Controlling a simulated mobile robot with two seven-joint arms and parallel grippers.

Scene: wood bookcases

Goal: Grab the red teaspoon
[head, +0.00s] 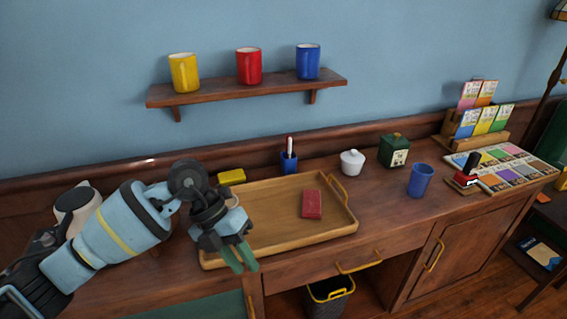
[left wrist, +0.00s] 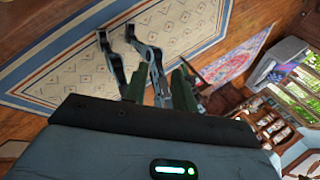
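A thin upright object with a red part and a pale part (head: 289,143) stands in a small dark blue cup (head: 289,162) behind the wooden tray; it may be the red teaspoon, but its lower end is hidden in the cup. My left gripper (head: 240,258) hangs over the front left part of the tray, fingers pointing down, well in front of the cup and apart from it. Its green fingers also show in the left wrist view (left wrist: 158,88), with a gap and nothing between them. My right gripper is not in view.
The wooden tray (head: 270,237) holds a red block (head: 312,204). A yellow block (head: 231,177), a white lidded pot (head: 352,162), a green box (head: 394,150) and a blue tumbler (head: 420,180) stand around it. A wall shelf (head: 245,89) with mugs hangs above.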

